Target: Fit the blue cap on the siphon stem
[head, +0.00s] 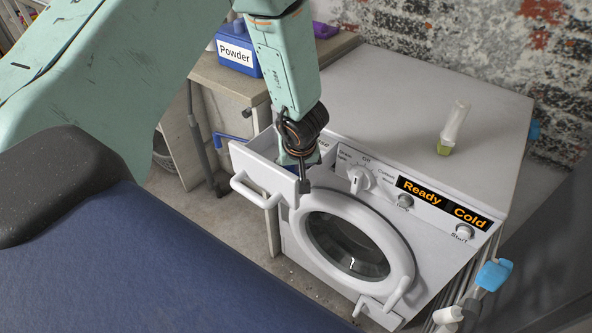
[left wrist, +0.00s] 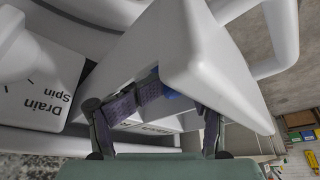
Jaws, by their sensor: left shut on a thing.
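The washing machine's drawer (head: 268,172) is pulled open at the machine's upper left. My left gripper (head: 302,168) reaches down at the drawer's right end, close to the machine's front panel. It is shut on the blue cap (head: 313,158), of which only a small blue part shows by the fingers. In the left wrist view the fingers (left wrist: 158,100) show at the drawer, and a bit of the blue cap (left wrist: 173,94) shows between them behind the drawer's white front. The siphon stem is hidden, so I cannot tell whether the cap touches it. My right gripper is not in view.
The washing machine top (head: 400,90) carries a clear cylinder with a green base (head: 453,128). A blue box labelled Powder (head: 238,50) stands on the bench at the left. The round door (head: 350,245) is shut. The drawer handle (head: 252,190) sticks out in front.

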